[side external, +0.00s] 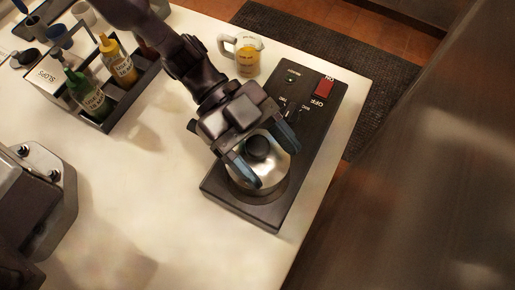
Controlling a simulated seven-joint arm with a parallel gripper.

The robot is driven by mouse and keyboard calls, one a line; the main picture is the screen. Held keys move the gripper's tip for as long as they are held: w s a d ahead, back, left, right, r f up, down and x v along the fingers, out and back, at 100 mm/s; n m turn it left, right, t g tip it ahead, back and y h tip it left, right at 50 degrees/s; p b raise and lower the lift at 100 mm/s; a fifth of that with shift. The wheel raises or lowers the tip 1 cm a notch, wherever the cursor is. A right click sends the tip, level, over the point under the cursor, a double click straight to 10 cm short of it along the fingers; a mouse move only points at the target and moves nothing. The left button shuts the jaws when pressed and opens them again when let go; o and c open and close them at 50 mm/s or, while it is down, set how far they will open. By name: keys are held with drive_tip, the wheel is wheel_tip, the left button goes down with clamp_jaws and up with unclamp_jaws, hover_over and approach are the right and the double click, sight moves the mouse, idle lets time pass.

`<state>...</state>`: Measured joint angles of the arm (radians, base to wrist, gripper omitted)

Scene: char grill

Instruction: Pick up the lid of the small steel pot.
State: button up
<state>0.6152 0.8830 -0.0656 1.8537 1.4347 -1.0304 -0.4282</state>
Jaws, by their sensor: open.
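The small steel pot (239,186) stands on the round plate of a black hot plate (226,197). Its shiny steel lid (272,166) is on top, with a round black knob (258,147) in the middle. My gripper (268,160) is open above the lid, one finger on the left side of the knob and one on the right. In this view the knob shows between the fingers. I cannot tell how high the fingertips are above the lid or whether they touch it. My gripper hides part of the lid and pot.
The hot plate has a red switch (324,88) at its far end. A dark caddy (117,110) with bottles is at upper left. A metal appliance (40,205) is at left. The pale counter (150,210) between is clear.

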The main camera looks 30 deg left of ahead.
drive_tip(key=c, duration=1)
drive_tip(key=shift+r, duration=0.15)
